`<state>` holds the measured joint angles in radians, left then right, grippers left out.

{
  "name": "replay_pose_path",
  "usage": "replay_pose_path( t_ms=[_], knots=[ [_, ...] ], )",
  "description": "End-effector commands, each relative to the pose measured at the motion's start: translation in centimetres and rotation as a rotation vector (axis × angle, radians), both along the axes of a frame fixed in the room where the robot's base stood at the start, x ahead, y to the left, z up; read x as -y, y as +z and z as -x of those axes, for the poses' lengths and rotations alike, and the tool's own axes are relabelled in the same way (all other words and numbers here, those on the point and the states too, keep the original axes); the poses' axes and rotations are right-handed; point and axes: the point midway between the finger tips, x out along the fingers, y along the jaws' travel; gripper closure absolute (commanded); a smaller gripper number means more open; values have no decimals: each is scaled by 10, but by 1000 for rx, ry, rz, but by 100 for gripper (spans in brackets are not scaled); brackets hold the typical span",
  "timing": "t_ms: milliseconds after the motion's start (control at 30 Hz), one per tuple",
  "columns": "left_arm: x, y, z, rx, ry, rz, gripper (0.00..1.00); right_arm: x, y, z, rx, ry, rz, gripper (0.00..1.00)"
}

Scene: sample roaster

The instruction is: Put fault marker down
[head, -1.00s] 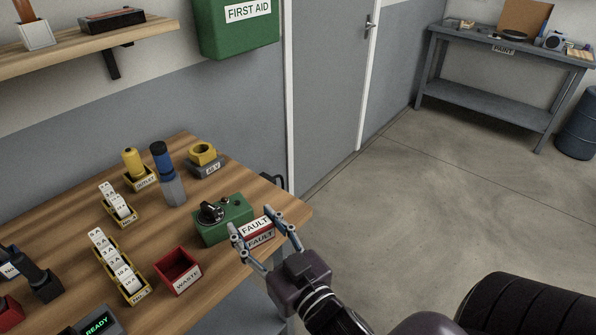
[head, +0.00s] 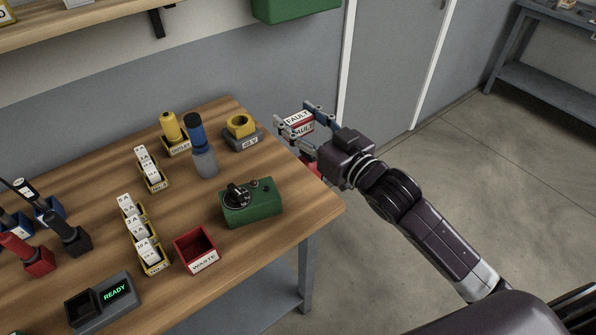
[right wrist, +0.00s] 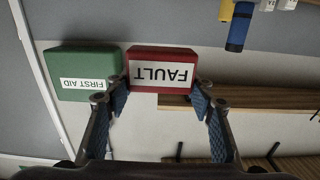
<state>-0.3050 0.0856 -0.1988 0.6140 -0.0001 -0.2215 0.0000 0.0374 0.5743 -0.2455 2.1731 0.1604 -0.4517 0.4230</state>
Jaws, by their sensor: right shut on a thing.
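The fault marker (head: 298,122), a red block with white FAULT labels, is held in my right gripper (head: 304,117) beyond the table's right back corner in the head view. In the right wrist view the fault marker (right wrist: 162,70) sits between the fingertips of my right gripper (right wrist: 160,90), its lettering upside down. The gripper is shut on it, and the marker appears raised clear of the tabletop. The green box with a black knob (head: 251,203) stands on the table to the lower left of the gripper. My left gripper is not in view.
The wooden table (head: 285,243) holds a red WASTE bin (head: 196,251), a blue-topped tool (head: 201,150), a yellow ring on a grey base (head: 241,128) and fuse racks. A partly hidden red thing (head: 308,164) shows below the gripper. The table's right front corner is clear.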

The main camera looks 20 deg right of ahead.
Motion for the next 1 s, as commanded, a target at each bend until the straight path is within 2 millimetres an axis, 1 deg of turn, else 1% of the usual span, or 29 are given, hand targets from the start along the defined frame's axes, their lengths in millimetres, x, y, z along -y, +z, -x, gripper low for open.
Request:
replay_pose_path(
  t_ms=[33,200,300,400,633,700,833,1000],
  knots=[
    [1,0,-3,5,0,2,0,0,-18,1,-7,-1,-2,75],
    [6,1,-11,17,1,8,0,0,-63,0,-6,-3,-1,75],
    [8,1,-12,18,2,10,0,0,-87,1,-2,-2,0,75],
    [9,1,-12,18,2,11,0,-1,-105,1,-1,-1,-1,75],
    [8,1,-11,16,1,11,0,-1,-125,1,1,-1,0,75],
    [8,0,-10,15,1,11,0,0,-136,1,-1,-1,-2,75],
    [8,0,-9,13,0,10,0,0,-153,1,0,-1,0,75],
    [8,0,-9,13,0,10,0,-1,-156,1,3,0,0,75]
  ],
)
